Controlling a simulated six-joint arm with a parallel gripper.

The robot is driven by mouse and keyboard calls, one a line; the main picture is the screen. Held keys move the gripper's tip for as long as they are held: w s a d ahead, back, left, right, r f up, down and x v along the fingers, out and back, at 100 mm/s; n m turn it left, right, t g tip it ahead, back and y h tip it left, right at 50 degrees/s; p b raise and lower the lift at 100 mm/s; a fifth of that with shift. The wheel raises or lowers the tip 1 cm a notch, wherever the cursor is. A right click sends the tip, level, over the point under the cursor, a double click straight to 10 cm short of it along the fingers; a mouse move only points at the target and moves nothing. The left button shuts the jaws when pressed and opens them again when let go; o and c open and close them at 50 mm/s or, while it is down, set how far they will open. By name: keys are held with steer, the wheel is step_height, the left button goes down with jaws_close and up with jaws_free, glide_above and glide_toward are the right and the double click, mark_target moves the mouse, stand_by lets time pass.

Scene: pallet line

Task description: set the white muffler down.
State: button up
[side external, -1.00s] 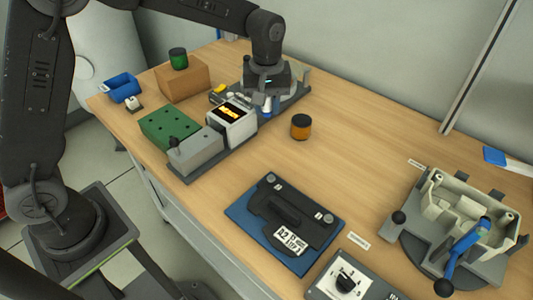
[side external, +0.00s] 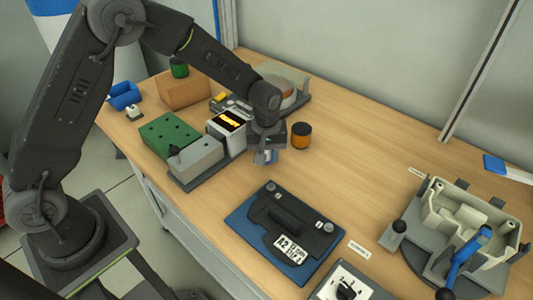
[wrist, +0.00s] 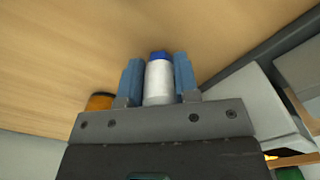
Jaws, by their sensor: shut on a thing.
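The white muffler (wrist: 159,85) is a short white cylinder with a blue end. In the wrist view it sits between the two blue fingers of my gripper (wrist: 159,80), which is shut on it. In the side view my gripper (side external: 265,157) hangs over the wooden table, just in front of the grey machine with the lit display and left of the orange jar. There the muffler is mostly hidden by the fingers, and I cannot tell whether it touches the table.
An orange jar with a dark lid (side external: 301,135) stands close to my gripper; the display machine (side external: 227,124) is on its left. A black plate on a blue mat (side external: 287,222) lies in front. A beige fixture (side external: 470,222) is at right. Bare wood lies between.

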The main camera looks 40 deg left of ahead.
steer(key=shift+f, duration=0.2)
steer(key=o, duration=0.9)
steer(key=shift+r, duration=0.15)
step_height(320, 180, up, 11)
steer(key=shift+r, duration=0.1)
steer(key=shift+a+r, duration=0.1)
steer(key=shift+r, duration=0.55)
steer(key=s+a+r+m+t, duration=0.2)
steer(key=s+r+m, duration=0.1)
steer(key=s+r, duration=0.4)
steer(key=s+a+r+m+t, duration=0.25)
steer(key=s+r, duration=0.25)
steer(key=s, duration=0.5)
steer(key=s+m, duration=0.1)
steer(key=s, duration=0.1)
steer(key=s+a+f+m, duration=0.1)
steer(key=s, duration=0.2)
steer(key=s+m+t, duration=0.1)
steer(key=s, duration=0.1)
steer(key=shift+s+a+f+m, duration=0.25)
steer(key=shift+s+a, duration=0.05)
